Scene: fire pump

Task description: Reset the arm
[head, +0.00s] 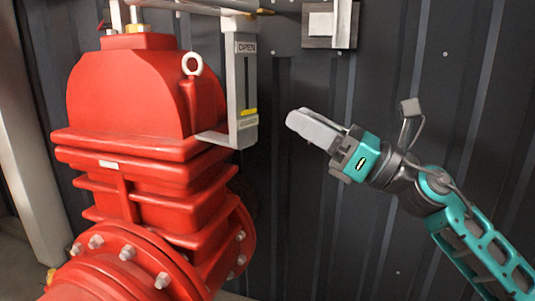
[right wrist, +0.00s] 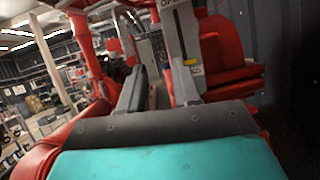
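My right gripper (head: 298,120) is in the middle of the head view, its grey fingers pointing left toward the red valve (head: 140,160). A visible gap of dark wall lies between it and the grey bracket marked OPEN (head: 243,85) on the valve's right side. In the right wrist view, its fingers (right wrist: 160,88) stand apart with nothing held between them. The OPEN bracket (right wrist: 180,35) shows beyond them. The bracket has a yellow mark near its lower end. My left gripper is in neither view.
A dark ribbed wall (head: 400,60) stands behind, with a small grey box (head: 330,24) fixed high on it. Bolted red flanges (head: 127,254) fill the lower left. A pale post (head: 35,150) stands at far left.

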